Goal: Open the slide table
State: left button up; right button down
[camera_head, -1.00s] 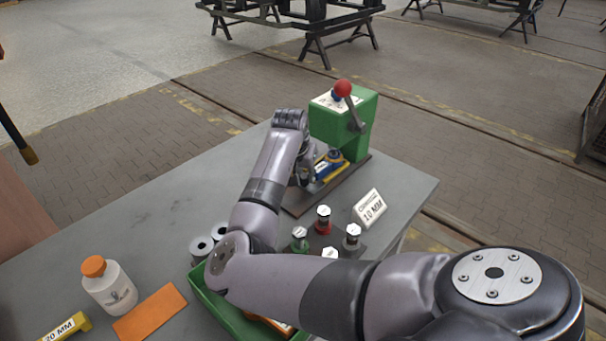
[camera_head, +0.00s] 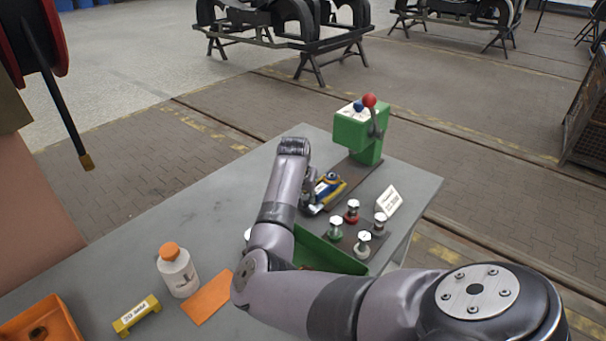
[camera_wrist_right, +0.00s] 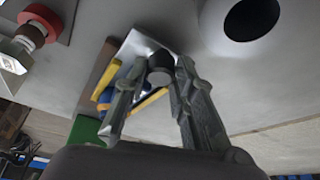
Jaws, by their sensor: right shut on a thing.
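The green press (camera_head: 357,134) with a red-knobbed lever stands at the far side of the grey table. Its slide table (camera_head: 336,188), carrying yellow and blue parts, is drawn out in front of the press body along the dark base. My right gripper (camera_head: 307,193) is at the slide's near end, partly hidden by my arm. In the wrist view the fingers of my right gripper (camera_wrist_right: 161,70) are closed around a dark round knob (camera_wrist_right: 160,60) at the bright plate of the slide table (camera_wrist_right: 142,48). My left gripper is not in view.
Several bolt-like gauges (camera_head: 351,211) and a white sign (camera_head: 388,199) stand right of the slide. A green tray (camera_head: 330,251) lies under my arm. A white bottle (camera_head: 178,273), orange plate (camera_head: 208,298), yellow block (camera_head: 136,315) and orange bin (camera_head: 42,330) are at the left.

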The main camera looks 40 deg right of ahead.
jog(key=shift+d, duration=0.25)
jog(key=c, duration=1.6)
grip_release()
jog(key=shift+o, duration=1.3)
jog(key=shift+a, duration=0.2)
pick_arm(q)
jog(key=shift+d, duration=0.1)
pick_arm(e)
jog(key=shift+r, duration=0.1)
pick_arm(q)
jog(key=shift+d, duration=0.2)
pick_arm(e)
jog(key=v, duration=1.1)
jog(key=shift+s+a+r, duration=0.1)
jog(key=shift+a+r, duration=0.05)
jog(key=shift+r, duration=0.2)
jog(key=shift+s+f, duration=0.1)
